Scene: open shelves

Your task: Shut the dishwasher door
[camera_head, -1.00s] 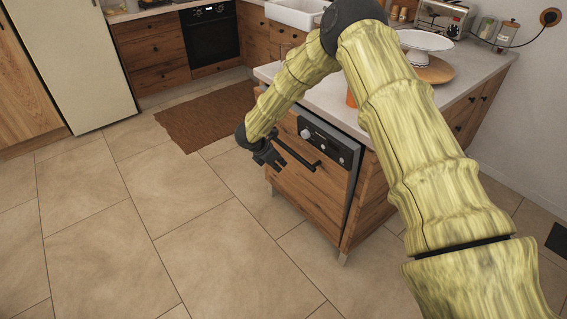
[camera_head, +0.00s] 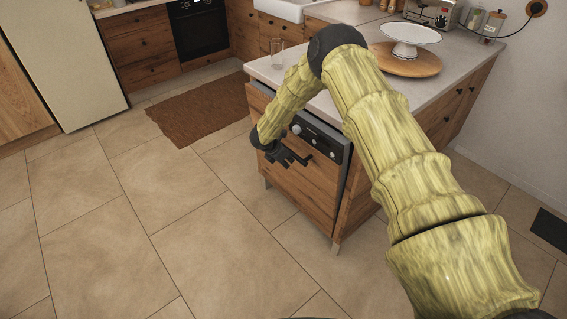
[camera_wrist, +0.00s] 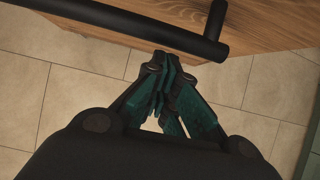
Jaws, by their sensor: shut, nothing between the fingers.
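The dishwasher door (camera_head: 300,182) is a wooden front with a dark control strip (camera_head: 318,142) along its top, at the end of the counter. It stands nearly upright; a grey edge shows along its right side, so it looks slightly ajar. My gripper (camera_head: 286,160) is at the upper part of the door, by its dark bar handle (camera_head: 300,155). In the wrist view the handle (camera_wrist: 130,25) crosses the top, just beyond the fingertips of my gripper (camera_wrist: 165,62). The fingers are together and empty. Whether they touch the handle or door, I cannot tell.
The counter (camera_head: 355,92) above the door holds a glass (camera_head: 277,55) and a white cake stand (camera_head: 410,32) on a wooden board. Tiled floor (camera_head: 170,215) is free to the left and in front. A brown rug (camera_head: 200,108) lies farther back.

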